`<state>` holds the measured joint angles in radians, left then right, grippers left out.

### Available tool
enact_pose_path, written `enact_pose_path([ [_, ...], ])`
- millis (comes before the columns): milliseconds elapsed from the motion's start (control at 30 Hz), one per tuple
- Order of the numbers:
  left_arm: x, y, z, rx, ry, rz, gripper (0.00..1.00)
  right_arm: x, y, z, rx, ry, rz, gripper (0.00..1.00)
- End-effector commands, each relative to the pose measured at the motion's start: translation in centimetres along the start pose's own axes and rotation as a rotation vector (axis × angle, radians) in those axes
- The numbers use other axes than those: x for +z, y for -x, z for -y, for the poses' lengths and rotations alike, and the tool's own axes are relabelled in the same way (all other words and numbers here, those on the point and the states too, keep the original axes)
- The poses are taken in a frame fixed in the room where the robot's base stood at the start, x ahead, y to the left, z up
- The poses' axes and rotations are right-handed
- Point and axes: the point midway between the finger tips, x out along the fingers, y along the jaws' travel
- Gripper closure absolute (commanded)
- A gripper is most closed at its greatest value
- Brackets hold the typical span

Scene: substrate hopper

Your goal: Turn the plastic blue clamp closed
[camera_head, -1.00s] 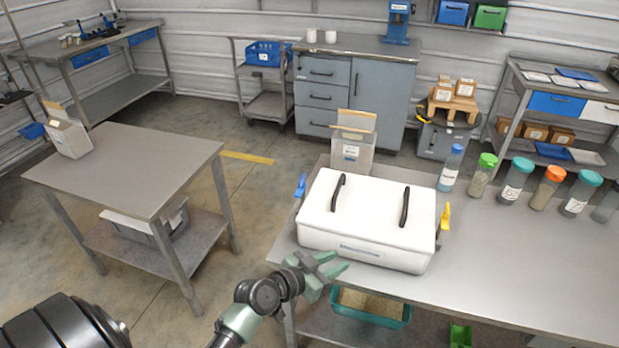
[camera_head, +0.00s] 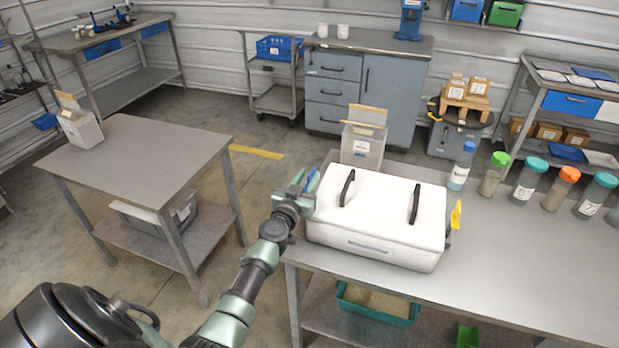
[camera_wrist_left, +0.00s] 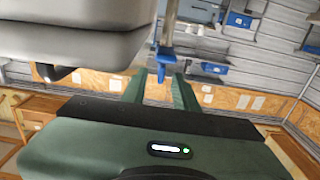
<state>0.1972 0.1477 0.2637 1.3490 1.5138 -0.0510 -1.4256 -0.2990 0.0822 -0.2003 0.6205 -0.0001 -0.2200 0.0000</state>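The white box (camera_head: 375,245) with its white lid (camera_head: 378,205) and two black handles stands on the workbench. The blue clamp (camera_head: 312,183) is at the box's left side, partly hidden by my left gripper (camera_head: 299,184). In the left wrist view the blue clamp (camera_wrist_left: 167,48) hangs down beside the pale box (camera_wrist_left: 75,40). Its lower end lies between or just beyond the tips of my left gripper (camera_wrist_left: 160,78). The fingers are apart; contact with the clamp cannot be told. A yellow clamp (camera_head: 456,214) sticks out at the box's right side. My right gripper is out of view.
A clear container (camera_head: 362,146) stands behind the box. Several capped bottles line the bench (camera_head: 520,255) to the right, the nearest blue-capped (camera_head: 462,166). A teal tray (camera_head: 376,304) sits on the shelf below. Open floor separates the bench from the left table (camera_head: 140,160).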

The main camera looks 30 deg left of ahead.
Motion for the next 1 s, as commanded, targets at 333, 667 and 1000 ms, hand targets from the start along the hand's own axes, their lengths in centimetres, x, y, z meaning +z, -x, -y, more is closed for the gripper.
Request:
enact_pose_path([
  [333,0.0,-1.6,0.0,0.001,0.0,0.001,0.71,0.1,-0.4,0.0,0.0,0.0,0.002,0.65],
  [667,0.0,-1.6,0.0,0.002,0.0,0.001,1.0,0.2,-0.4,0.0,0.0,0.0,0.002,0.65],
  [1000,-0.1,-1.6,0.0,-0.026,-0.006,0.002,1.0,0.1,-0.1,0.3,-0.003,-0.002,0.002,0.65],
])
